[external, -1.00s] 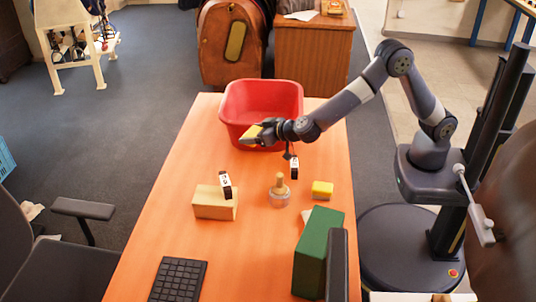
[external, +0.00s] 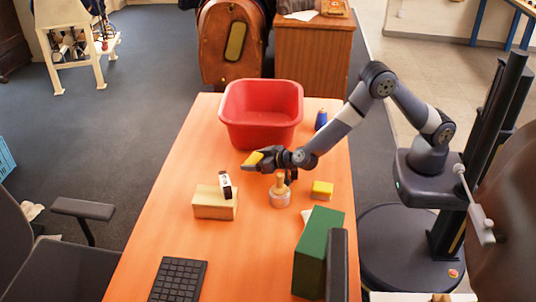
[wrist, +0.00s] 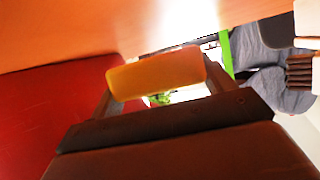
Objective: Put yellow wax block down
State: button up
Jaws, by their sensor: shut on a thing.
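The yellow wax block (external: 253,159) is between the fingers of my gripper (external: 256,161). My gripper is shut on it and holds it up in front of the red tub, to the left of my forearm. In the wrist view the block (wrist: 157,72) looks orange-yellow and spans the gap between the two fingers (wrist: 158,88). The orange tabletop (external: 165,225) lies below, and the block looks clear of it. The exact height cannot be told.
A red tub (external: 262,138) stands behind my gripper. Nearer are a wooden block (external: 213,206) with a black-and-white item (external: 225,185) on it, a wooden-handled tool (external: 280,190), a yellow block (external: 322,189), a green box (external: 317,250) and a keyboard (external: 178,279). A blue item (external: 321,119) stands right.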

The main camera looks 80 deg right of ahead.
jog(key=shift+f, duration=0.45)
jog(key=shift+f, duration=0.1)
jog(key=o, duration=1)
jog(key=shift+s+f, duration=0.1)
jog(key=shift+o, duration=0.2)
jog(key=shift+r, duration=0.8)
jog(key=v, duration=0.7)
jog(key=shift+s+a, duration=0.1)
jog(key=shift+s, duration=0.05)
